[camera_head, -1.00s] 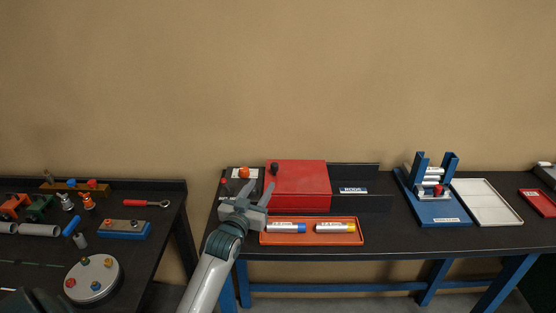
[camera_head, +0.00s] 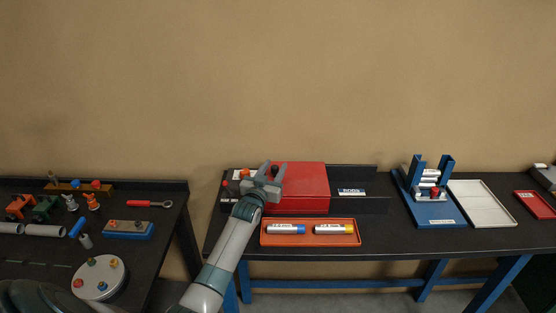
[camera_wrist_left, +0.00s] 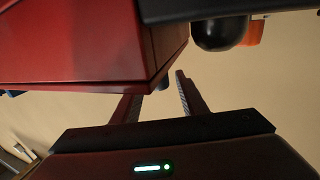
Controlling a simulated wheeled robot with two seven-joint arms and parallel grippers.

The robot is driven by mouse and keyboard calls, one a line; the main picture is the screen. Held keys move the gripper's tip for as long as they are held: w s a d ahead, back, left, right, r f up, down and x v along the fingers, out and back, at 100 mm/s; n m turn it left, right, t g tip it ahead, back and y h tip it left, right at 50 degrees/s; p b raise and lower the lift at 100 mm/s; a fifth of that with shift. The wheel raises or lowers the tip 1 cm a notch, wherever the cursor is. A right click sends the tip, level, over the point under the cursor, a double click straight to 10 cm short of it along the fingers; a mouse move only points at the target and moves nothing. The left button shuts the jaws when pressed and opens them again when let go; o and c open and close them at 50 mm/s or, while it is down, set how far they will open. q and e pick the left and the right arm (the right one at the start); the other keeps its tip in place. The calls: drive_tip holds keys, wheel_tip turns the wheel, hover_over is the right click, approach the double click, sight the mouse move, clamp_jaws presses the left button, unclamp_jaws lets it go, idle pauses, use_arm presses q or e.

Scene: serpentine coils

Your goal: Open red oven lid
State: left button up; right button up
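The red oven (camera_head: 305,185) is a box with its lid shut, on the black table in the middle of the head view. A black knob (camera_head: 275,169) stands at its left end. My left gripper (camera_head: 274,166) is open at the oven's left end, and the knob shows between its fingers in the head view. In the left wrist view, the oven (camera_wrist_left: 80,45) fills the upper left and the black knob (camera_wrist_left: 221,32) is beyond the open, empty fingers (camera_wrist_left: 160,95). Contact with the lid cannot be told. My right gripper is not in view.
An orange tray (camera_head: 310,240) with two labelled cylinders lies in front of the oven. A blue rack (camera_head: 430,208) and a white tray (camera_head: 482,204) stand to the right. Another table (camera_head: 150,225) with tools and parts is at the left. A bare tabletop strip lies right of the orange tray.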

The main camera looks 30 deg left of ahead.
sight(278, 162)
use_arm(q)
drive_tip(key=shift+p+x, duration=0.4)
drive_tip(key=shift+x, duration=1.6)
drive_tip(key=shift+c, duration=0.3)
clamp_jaws()
